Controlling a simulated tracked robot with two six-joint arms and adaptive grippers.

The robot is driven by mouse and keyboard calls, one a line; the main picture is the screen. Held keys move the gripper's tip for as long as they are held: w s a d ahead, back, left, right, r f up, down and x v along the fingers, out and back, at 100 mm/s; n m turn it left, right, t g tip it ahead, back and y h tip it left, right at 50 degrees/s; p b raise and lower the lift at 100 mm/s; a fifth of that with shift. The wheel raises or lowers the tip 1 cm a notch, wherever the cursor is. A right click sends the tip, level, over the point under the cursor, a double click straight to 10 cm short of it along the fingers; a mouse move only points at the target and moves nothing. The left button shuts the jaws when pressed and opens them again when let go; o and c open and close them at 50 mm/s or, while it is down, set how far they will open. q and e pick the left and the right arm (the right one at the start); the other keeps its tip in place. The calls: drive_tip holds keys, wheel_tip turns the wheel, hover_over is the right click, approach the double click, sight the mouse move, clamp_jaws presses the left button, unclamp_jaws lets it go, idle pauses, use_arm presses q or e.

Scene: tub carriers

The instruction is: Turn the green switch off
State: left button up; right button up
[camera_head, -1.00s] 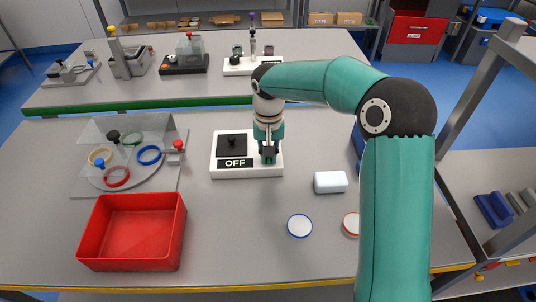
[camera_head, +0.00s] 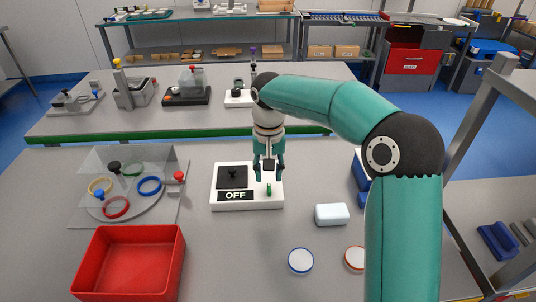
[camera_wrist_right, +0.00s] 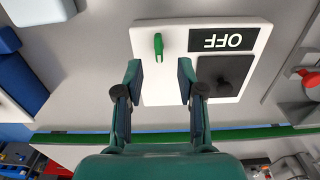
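The small green switch (camera_head: 268,189) stands at the right of a white base plate (camera_head: 262,204). To its left are a black label reading OFF (camera_head: 236,196) and a dark square with a black knob (camera_head: 232,177). My right gripper (camera_head: 268,174) is open and empty, just behind and above the switch, apart from it. In the right wrist view, the green switch (camera_wrist_right: 158,46) lies beyond the spread fingertips of the right gripper (camera_wrist_right: 159,75), near the middle of their gap. The switch's lower end and exact tilt are hard to tell. My left gripper is not in view.
A red bin (camera_head: 128,262) stands at the front left, and a disc with coloured rings (camera_head: 124,188) behind it. A white block (camera_head: 331,214) and two round lids (camera_head: 300,260) lie to the right. Bare table lies in front of the plate.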

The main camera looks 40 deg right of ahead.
sight(268, 186)
wheel_tip(268, 186, up, 6)
drive_tip(key=shift+r, duration=0.2)
idle(0.5)
